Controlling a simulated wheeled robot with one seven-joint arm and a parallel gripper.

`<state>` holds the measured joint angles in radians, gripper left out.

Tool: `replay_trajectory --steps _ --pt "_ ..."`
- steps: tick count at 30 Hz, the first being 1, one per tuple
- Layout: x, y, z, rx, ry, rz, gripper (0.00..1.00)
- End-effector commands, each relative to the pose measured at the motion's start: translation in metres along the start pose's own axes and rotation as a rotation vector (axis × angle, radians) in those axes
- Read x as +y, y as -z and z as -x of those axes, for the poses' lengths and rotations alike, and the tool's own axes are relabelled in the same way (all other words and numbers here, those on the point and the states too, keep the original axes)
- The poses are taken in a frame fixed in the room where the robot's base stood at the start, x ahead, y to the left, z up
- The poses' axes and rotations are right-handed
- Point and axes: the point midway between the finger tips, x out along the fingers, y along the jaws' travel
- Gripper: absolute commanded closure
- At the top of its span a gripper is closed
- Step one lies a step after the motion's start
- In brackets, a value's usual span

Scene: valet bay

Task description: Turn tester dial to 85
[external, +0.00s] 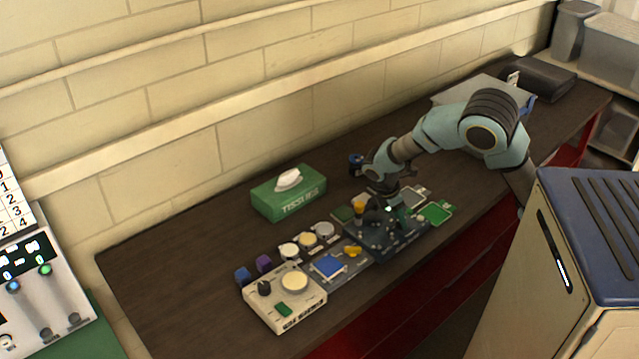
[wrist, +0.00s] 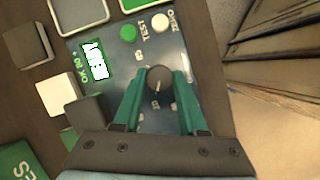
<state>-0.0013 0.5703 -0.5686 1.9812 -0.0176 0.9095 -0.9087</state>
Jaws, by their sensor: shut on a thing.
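The tester is a dark blue panel (wrist: 75,42) with a green-framed display (wrist: 95,60), whose figures are too blurred to read. Below the display are the letters "OK 80+". The tester's round dark dial (wrist: 158,78) has a pale pointer mark. My gripper (wrist: 159,80) has its two green fingers closed on either side of the dial in the wrist view. In the external view my gripper (external: 392,212) reaches down onto the tester (external: 385,246), and the dial is hidden there. A green button (wrist: 128,33) and a white button (wrist: 161,22) labelled TEST and ZERO sit beyond the dial.
A cream device with a black knob (external: 264,288) stands at the bench's front left. A green tissue box (external: 289,193) stands behind. Bare bench (external: 160,260) shows at left.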

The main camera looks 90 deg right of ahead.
Motion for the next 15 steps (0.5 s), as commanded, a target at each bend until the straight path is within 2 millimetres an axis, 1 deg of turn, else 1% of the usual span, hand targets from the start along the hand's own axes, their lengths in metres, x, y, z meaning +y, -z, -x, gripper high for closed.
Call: replay_trajectory --steps 8,15 --pt "-0.0004 -0.0001 0.0003 0.000 0.004 -0.005 1.00" --pt "0.0003 -0.0011 0.0015 -0.002 0.032 -0.071 1.00"
